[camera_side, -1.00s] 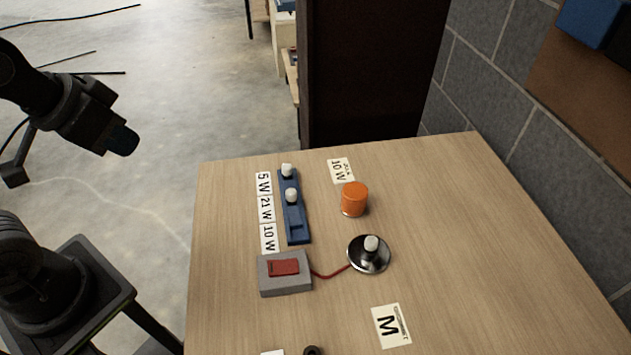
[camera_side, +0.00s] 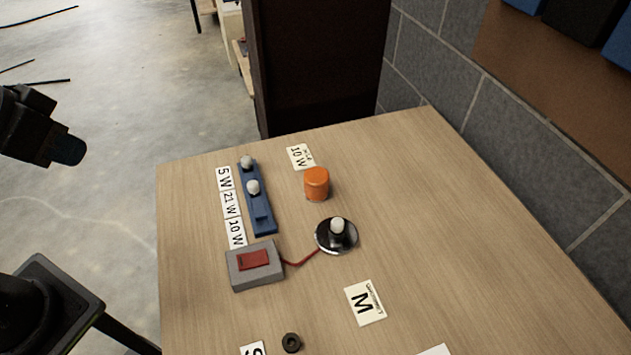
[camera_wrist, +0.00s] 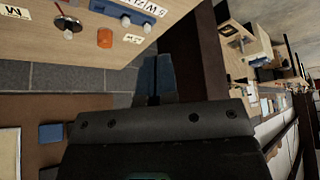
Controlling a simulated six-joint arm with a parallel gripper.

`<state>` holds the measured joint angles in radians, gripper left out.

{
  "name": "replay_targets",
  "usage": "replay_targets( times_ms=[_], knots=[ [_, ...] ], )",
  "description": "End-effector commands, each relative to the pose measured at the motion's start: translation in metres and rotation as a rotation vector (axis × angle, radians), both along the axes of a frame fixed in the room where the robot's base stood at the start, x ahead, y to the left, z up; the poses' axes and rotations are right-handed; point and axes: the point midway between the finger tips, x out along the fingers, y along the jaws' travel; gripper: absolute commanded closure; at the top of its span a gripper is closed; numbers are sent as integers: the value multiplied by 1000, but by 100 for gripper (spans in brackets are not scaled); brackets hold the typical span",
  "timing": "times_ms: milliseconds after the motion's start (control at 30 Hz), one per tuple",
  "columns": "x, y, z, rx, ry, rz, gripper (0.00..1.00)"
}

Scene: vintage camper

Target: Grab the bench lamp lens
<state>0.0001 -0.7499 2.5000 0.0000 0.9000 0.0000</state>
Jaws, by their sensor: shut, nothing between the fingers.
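The lamp lens is an orange, cup-like cylinder (camera_side: 316,183) standing on the wooden bench, towards its far side. It also shows in the wrist view (camera_wrist: 105,38) at the upper left. A round chrome lamp base (camera_side: 336,236) with a white bulb sits just in front of it, apart from it. My gripper (camera_side: 70,150) is off the left side of the bench in the side view, well away from the lens. In the wrist view its blue fingers (camera_wrist: 154,80) are shut together with nothing between them.
A blue bulb holder (camera_side: 262,215) with white bulbs stands left of the lens, beside wattage labels. A grey box with a red switch (camera_side: 254,265) is wired to the lamp base. A dark ring (camera_side: 291,342) lies near the front. A block wall is at the right.

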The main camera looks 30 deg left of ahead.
Motion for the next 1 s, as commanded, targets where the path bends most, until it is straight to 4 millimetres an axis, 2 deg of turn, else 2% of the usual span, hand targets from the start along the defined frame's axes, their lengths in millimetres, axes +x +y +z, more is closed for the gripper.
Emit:
replay_targets(
  times_ms=[67, 900, 1000],
  knots=[
    [0, 0, 0, 0, 0, 0, 97],
    [0, 0, 0, 0, 0, 0, 17],
    [0, 0, 0, 0, 0, 0, 13]
  ],
)
